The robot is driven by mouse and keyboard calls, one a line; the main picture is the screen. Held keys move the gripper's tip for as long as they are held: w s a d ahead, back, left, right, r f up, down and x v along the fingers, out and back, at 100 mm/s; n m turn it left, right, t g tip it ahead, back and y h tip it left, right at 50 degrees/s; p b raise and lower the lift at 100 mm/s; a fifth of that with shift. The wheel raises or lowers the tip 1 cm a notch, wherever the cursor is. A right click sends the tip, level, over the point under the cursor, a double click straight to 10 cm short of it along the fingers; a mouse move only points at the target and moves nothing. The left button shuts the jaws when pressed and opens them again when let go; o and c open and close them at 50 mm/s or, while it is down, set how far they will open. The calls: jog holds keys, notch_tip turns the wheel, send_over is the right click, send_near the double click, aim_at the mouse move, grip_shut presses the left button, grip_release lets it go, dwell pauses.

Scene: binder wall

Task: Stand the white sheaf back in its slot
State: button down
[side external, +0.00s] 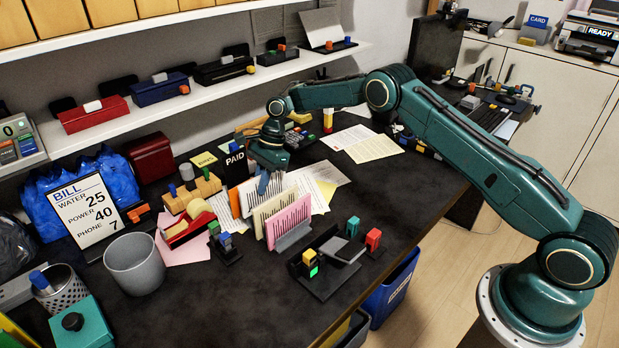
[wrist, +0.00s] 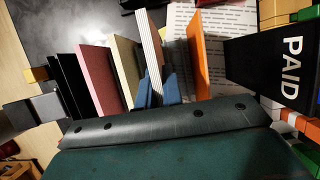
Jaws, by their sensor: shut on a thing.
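The white sheaf (wrist: 151,45) stands edge-on between my gripper's blue fingers (wrist: 156,90) in the wrist view, with the fingers shut on it. It also shows in the side view (side external: 249,193), partly hidden by my gripper (side external: 263,184). It is between the orange sheaf (wrist: 199,65) and the cream sheaf (wrist: 126,65), apart from the orange one. The pink sheaf (wrist: 101,72) is beyond the cream one; it is at the front of the row in the side view (side external: 289,221). Whether the white sheaf's lower edge is in a slot is hidden.
The black PAID block (wrist: 279,65) stands close beside the orange sheaf. A red tape dispenser (side external: 186,229) and a wooden stamp holder (side external: 192,193) are left of the row. A black stand with coloured blocks (side external: 330,262) is in front.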

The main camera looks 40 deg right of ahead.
aim_at(260, 203)
jog(key=shift+f, duration=0.4)
jog(key=shift+f, duration=0.3)
jog(key=shift+f, duration=0.7)
dwell(1.0)
jog(key=shift+f, duration=0.3)
jog(key=shift+f, duration=0.35)
dwell(0.6)
jog(key=c, duration=1.5)
grip_release()
jog(key=shift+d+r, duration=0.1)
jog(key=shift+r, duration=0.05)
jog(key=shift+v, duration=6.7)
